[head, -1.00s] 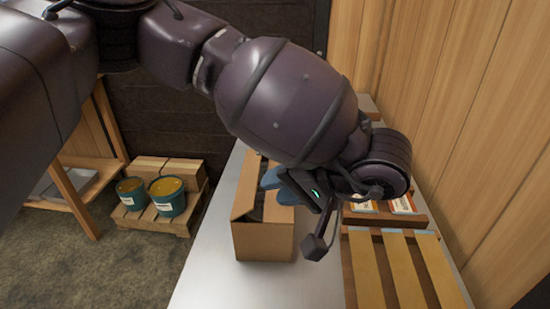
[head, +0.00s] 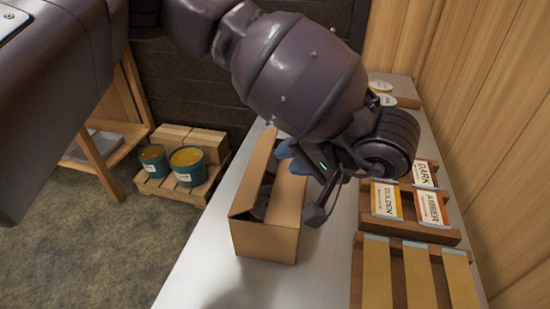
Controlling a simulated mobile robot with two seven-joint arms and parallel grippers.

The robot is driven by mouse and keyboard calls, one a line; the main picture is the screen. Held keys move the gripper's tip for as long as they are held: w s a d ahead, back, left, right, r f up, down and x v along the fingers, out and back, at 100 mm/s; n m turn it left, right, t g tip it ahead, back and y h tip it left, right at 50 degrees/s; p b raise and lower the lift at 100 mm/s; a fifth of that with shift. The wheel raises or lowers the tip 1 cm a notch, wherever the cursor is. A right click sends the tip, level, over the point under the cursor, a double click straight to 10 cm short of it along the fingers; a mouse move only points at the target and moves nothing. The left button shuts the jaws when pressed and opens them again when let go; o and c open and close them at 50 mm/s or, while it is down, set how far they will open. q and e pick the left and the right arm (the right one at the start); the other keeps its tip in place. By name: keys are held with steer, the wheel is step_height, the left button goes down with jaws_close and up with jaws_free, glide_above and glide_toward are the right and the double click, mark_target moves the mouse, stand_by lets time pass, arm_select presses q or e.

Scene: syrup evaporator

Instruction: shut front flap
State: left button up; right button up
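An open brown cardboard box (head: 264,243) stands on a pale metal counter. Its long left flap or wall (head: 253,172) rises along the opening, and a tan panel (head: 288,195) stands on its right side. Dark contents (head: 263,200) show inside. I cannot clearly tell the front flap from the front wall. My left gripper (head: 289,157), with blue fingertips, is over the far right part of the box and hides that corner. I cannot tell whether it touches the cardboard, nor how far its fingers are apart. My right gripper is not in view.
Right of the box, a wooden rack (head: 408,232) holds cards labelled Golden, Amber and Dark. A slatted wooden frame (head: 358,275) lies nearer. Two teal buckets (head: 187,168) stand on a low pallet at left. The counter (head: 205,272) is clear in front of the box.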

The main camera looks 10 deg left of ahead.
mark_target(268, 160)
arm_select(q)
steer(key=shift+b+x, duration=0.35)
steer(key=shift+x, duration=2.4)
jaws_close()
